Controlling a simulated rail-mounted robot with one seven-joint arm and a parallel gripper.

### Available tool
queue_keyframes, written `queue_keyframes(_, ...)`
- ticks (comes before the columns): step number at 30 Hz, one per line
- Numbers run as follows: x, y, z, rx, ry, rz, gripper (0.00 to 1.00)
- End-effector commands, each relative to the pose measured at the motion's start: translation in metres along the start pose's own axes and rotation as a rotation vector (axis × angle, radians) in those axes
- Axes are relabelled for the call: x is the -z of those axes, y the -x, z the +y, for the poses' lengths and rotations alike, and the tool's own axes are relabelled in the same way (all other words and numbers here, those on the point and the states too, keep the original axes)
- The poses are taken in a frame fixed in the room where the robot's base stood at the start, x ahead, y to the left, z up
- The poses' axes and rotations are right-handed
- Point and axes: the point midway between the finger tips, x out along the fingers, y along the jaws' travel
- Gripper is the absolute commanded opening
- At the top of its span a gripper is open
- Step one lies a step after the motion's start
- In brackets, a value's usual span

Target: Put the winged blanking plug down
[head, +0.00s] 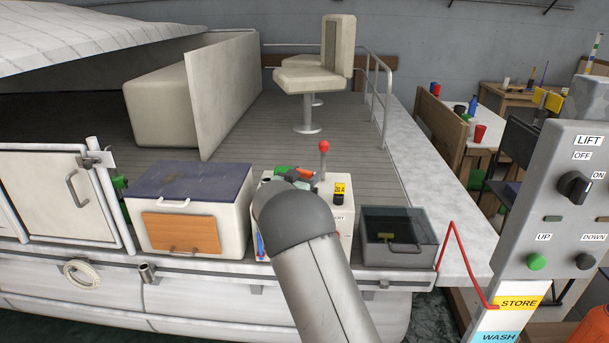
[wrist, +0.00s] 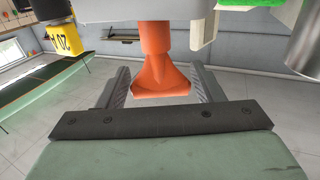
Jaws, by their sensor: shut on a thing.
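The winged blanking plug (wrist: 160,78) is orange, with a round stem and a flared, wing-like end. In the wrist view my gripper (wrist: 159,72) is shut on it, with the flared end between the two dark fingers. In the head view my arm hides most of the gripper. A small orange patch (head: 306,174) shows just past my arm, above the white box with a red-knobbed lever (head: 345,220).
A white cooler (head: 215,232) with a dark blue lid stands to the left on the deck edge. An open grey bin (head: 410,253) stands to the right, with a yellow item inside. A lift control panel (head: 560,210) stands at the far right.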

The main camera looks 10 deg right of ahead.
Motion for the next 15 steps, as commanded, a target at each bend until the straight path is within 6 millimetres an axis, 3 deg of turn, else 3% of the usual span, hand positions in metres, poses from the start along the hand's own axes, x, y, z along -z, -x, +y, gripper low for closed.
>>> queue_keyframes(11, -0.0057, 0.0000, 0.0000, 0.000, 0.000, 0.000, 0.24)
queue_keyframes(12, -0.0048, 0.0000, 0.0000, 0.000, 0.000, 0.000, 0.72)
queue_keyframes(14, -0.0048, 0.0000, 0.0000, 0.000, 0.000, 0.000, 0.86)
queue_keyframes(15, -0.0049, 0.0000, 0.0000, 0.000, 0.000, 0.000, 0.86)
